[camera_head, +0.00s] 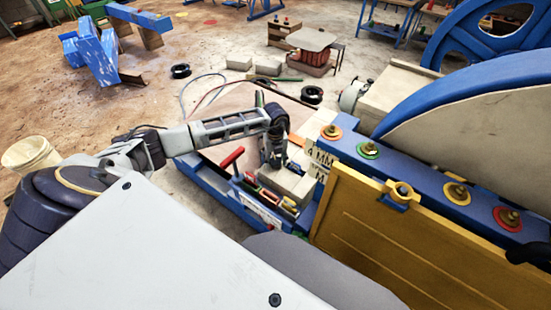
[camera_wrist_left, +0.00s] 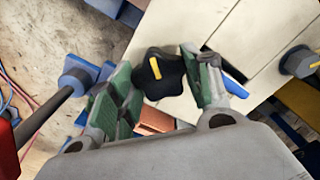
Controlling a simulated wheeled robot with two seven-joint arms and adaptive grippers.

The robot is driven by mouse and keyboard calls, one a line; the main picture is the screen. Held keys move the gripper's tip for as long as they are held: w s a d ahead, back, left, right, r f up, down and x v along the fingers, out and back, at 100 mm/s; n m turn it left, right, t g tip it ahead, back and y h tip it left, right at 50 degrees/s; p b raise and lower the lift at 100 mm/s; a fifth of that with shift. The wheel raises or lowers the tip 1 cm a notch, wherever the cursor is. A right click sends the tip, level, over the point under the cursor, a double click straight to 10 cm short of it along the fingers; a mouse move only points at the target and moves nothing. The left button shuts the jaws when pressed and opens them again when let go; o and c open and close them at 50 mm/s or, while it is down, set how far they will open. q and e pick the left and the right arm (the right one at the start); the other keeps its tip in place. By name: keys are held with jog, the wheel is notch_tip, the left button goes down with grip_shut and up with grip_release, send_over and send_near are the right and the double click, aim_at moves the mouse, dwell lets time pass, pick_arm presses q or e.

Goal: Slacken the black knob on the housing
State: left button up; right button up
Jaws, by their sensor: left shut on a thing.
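The black knob (camera_wrist_left: 160,75) is lobed, with a yellow pointer mark on its top. In the left wrist view it sits between the green-padded fingers of my left gripper (camera_wrist_left: 160,90), which are shut on it. A cream panelled surface (camera_wrist_left: 225,35), seemingly the housing, lies behind and beside the knob. In the head view my left gripper (camera_head: 272,158) points down beside the cream blocks at the blue frame, and the knob is hidden behind it. My right gripper is not recognisable in either view.
A red-handled lever (camera_head: 232,158) stands close left of my left gripper. A yellow panel (camera_head: 400,240) and a blue beam (camera_head: 430,180) with coloured ring fittings lie to the right. A large blue-rimmed wheel (camera_head: 480,110) stands behind. Hoses and spools lie on the floor beyond.

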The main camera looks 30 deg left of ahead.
pick_arm(q)
jog(key=shift+w+r+n, duration=0.1)
jog(key=shift+n, duration=0.5)
jog(key=shift+n+p, duration=0.3)
jog(key=shift+n, duration=0.1)
jog(key=shift+a, duration=0.1)
pick_arm(e)
jog(key=shift+s+a+r, duration=0.2)
jog(key=shift+s+a, duration=0.35)
jog(key=shift+a, duration=0.3)
